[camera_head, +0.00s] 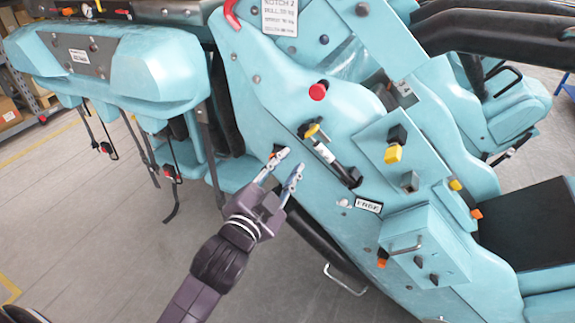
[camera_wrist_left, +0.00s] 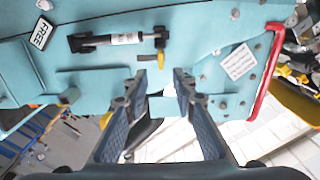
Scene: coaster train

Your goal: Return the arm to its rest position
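My left gripper (camera_head: 289,163) reaches in from below, close to the side panel (camera_head: 262,100) of the teal coaster car. Its two fingers are apart with nothing between them. In the left wrist view the left gripper (camera_wrist_left: 161,78) also shows open, its fingers pointing at the panel. I cannot tell if the fingertips touch it. My right gripper is not in view.
The panel carries a black-and-white cylinder (camera_head: 328,158), a red knob (camera_head: 318,91), a yellow knob (camera_head: 393,154) and a box with a handle (camera_head: 425,258). Teal seats (camera_head: 160,65) with hanging straps stand at the left. Grey floor (camera_head: 90,230) is clear at lower left.

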